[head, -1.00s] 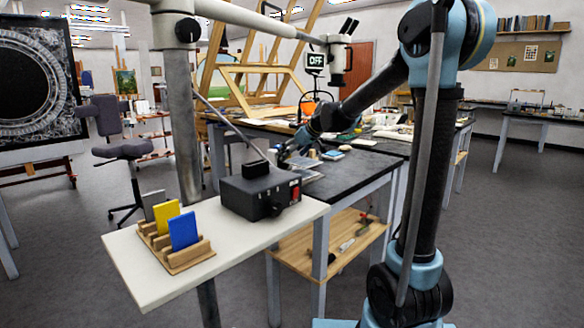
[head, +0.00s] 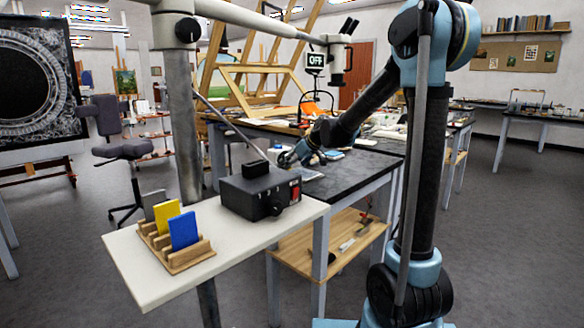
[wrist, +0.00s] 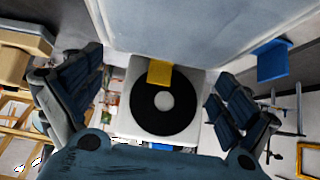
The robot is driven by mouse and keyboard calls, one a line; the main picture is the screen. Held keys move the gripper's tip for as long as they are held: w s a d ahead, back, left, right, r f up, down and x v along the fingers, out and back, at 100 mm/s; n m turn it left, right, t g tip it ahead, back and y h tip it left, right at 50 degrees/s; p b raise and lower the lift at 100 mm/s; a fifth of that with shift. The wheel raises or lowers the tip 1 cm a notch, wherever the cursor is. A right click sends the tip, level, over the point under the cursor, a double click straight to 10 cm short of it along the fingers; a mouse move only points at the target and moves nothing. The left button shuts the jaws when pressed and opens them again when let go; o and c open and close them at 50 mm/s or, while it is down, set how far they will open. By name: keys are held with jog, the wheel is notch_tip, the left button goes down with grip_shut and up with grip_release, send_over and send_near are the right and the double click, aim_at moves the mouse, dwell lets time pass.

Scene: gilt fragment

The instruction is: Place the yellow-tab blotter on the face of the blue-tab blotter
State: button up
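In the wrist view, a pale square piece with a black ring and a yellow tab (wrist: 159,73) lies between my fingers; it looks like the yellow-tab blotter (wrist: 191,137). My gripper (wrist: 155,100) is open, one finger on each side of it, with gaps showing. A blue tab (wrist: 271,60) shows at the right, beyond the right finger; what it belongs to is unclear. In the head view my gripper (head: 290,158) is low over the dark bench, behind the black box, and the blotters there are too small to tell apart.
A wooden rack (head: 190,257) with upright yellow (head: 166,214), blue (head: 184,230) and grey cards stands on the white side table (head: 140,280). The black control box (head: 260,192) stands near my gripper. A large pale surface (wrist: 190,30) fills the top of the wrist view.

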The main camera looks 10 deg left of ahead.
jog(key=shift+r, duration=0.1)
dwell(0.3)
jog(key=v, duration=1.2)
jog(key=s+d+f+m+g+h, duration=0.1)
jog(key=s+d+f+m+h, duration=0.1)
jog(key=s+d+f, duration=0.5)
jog(key=s+d+f+m+g+h, duration=0.1)
jog(key=s+d+f+m, duration=0.3)
jog(key=s, duration=1.2)
jog(key=s+d+f+m+g+h, duration=0.1)
jog(key=s+d+f+m+h, duration=0.3)
jog(key=s+d+f, duration=0.7)
jog(key=shift+s+d+f, duration=0.25)
jog(key=shift+s+d, duration=0.6)
jog(key=shift+d, duration=0.2)
